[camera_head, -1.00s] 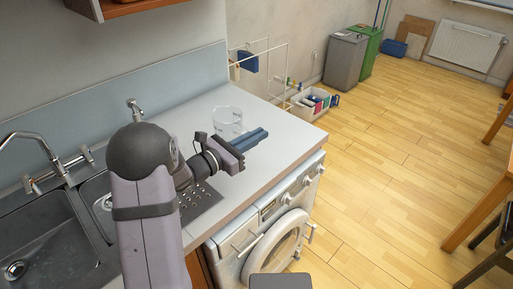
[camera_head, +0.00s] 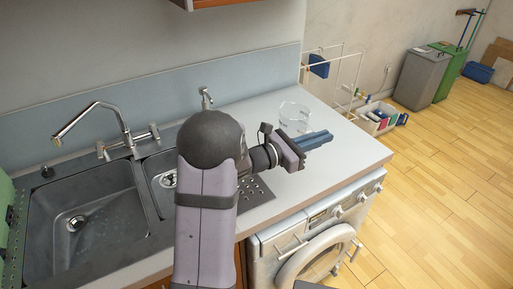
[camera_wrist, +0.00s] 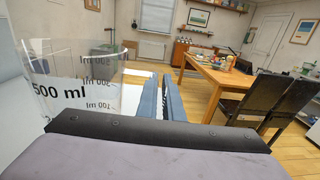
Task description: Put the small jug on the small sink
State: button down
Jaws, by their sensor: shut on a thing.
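The small jug (camera_head: 294,113) is clear glass and stands upright on the counter, just beyond my gripper (camera_head: 316,140) in the head view. In the wrist view the jug (camera_wrist: 62,108) fills the left side, with "500 ml" printed on it. My gripper (camera_wrist: 162,92) is shut on the jug, with narrow blue-grey fingers close together beside its wall. The exact spot of the grip is hidden. The small sink (camera_head: 163,205) is the narrow dark basin left of my arm, with a round drain. My arm hides its right part.
A larger sink (camera_head: 105,215) lies left of the small one, with a tall faucet (camera_head: 100,115) behind. A perforated drain board (camera_head: 258,193) lies between the small sink and the counter (camera_head: 340,160). A washing machine (camera_head: 300,240) stands below.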

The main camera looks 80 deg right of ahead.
jog(key=shift+f+p, duration=0.55)
jog(key=shift+f, duration=2.4)
jog(key=shift+f+p, duration=0.45)
jog(key=shift+f, duration=1.4)
